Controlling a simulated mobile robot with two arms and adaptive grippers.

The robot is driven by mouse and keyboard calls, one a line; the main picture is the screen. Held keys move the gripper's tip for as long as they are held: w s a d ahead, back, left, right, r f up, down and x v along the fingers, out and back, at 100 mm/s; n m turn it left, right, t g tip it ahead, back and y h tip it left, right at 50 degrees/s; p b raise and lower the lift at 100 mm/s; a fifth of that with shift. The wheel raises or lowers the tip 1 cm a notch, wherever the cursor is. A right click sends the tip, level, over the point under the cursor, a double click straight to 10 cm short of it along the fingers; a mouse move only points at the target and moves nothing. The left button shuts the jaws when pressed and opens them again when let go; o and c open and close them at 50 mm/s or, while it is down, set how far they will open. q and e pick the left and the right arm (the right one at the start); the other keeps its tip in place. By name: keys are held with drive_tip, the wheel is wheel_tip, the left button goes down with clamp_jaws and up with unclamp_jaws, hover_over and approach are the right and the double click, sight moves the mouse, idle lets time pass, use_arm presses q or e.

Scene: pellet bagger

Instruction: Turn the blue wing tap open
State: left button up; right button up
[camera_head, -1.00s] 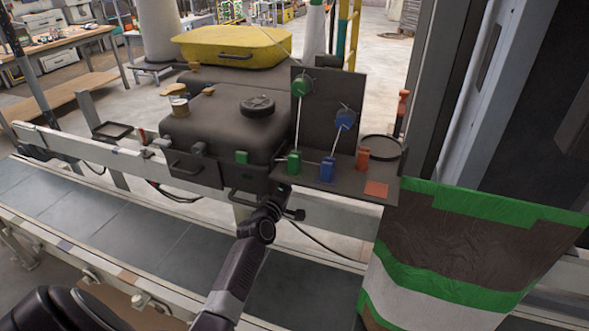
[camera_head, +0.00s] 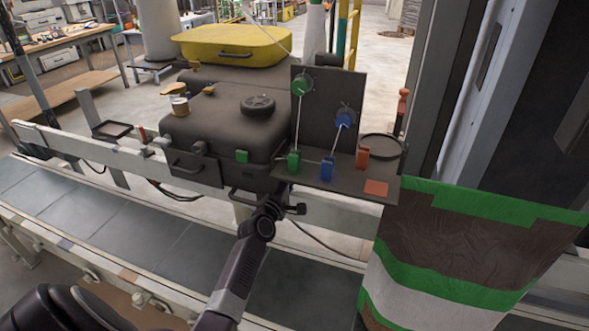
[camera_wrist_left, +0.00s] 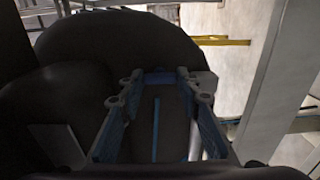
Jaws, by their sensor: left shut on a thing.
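Blue fittings show on the dark panel in the head view: a round blue piece (camera_head: 344,121) on its upright plate and a blue block (camera_head: 327,169) on its shelf, joined by a pale rod. I cannot tell which of them is the wing tap. My left arm reaches up to just below the shelf's left end, where its fingers are hidden. In the left wrist view, my left gripper (camera_wrist_left: 158,86) has a finger on each side of a blue bar (camera_wrist_left: 158,77), which spans the space between the fingertips. My right gripper is not in view.
A green dial (camera_head: 301,85), green block (camera_head: 293,161) and red block (camera_head: 362,157) share the panel. A dark case (camera_head: 222,125) stands to its left. A striped bag (camera_head: 440,250) hangs at the right. A conveyor (camera_head: 130,235) runs below my arm.

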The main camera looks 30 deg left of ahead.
use_arm(q)
drive_tip(key=o, duration=1.2)
drive_tip(key=shift+c, duration=0.2)
drive_tip(key=v, duration=1.2)
drive_tip(key=shift+f, duration=0.1)
